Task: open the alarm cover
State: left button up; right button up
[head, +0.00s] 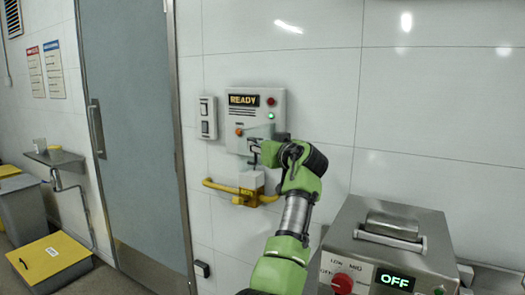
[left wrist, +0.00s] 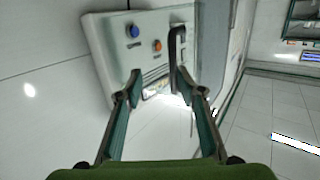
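A pale wall box (head: 240,103) with a lit READY display (head: 244,100) hangs on the tiled wall. A pale panel, perhaps the alarm cover, sits on its lower half; I cannot make out its edges clearly. My left gripper (head: 256,152) is in front of this lower part. In the left wrist view, the box (left wrist: 108,48) appears turned sideways, with a dark hooked handle (left wrist: 174,45) at its edge. My left gripper (left wrist: 155,86) is open, its fingers apart with nothing held. One fingertip overlaps the handle's lower end; contact is unclear. My right gripper is out of view.
A metal machine (head: 390,240) with an OFF display stands at the lower right.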

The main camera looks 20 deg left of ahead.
pick_arm(q)
notch_tip(320, 180, up, 9)
jog(key=t, duration=0.1)
jog(key=shift+d+r, duration=0.15)
jog(key=shift+d, duration=0.25)
notch_tip(320, 180, down, 8)
jog(key=a+g, duration=0.1)
jog(key=g, duration=0.1)
jog(key=d+p, duration=0.6)
jog(key=d, duration=1)
jog(key=shift+s+f, duration=0.3)
jog(key=shift+s, duration=0.15)
jog(key=shift+d, duration=0.1)
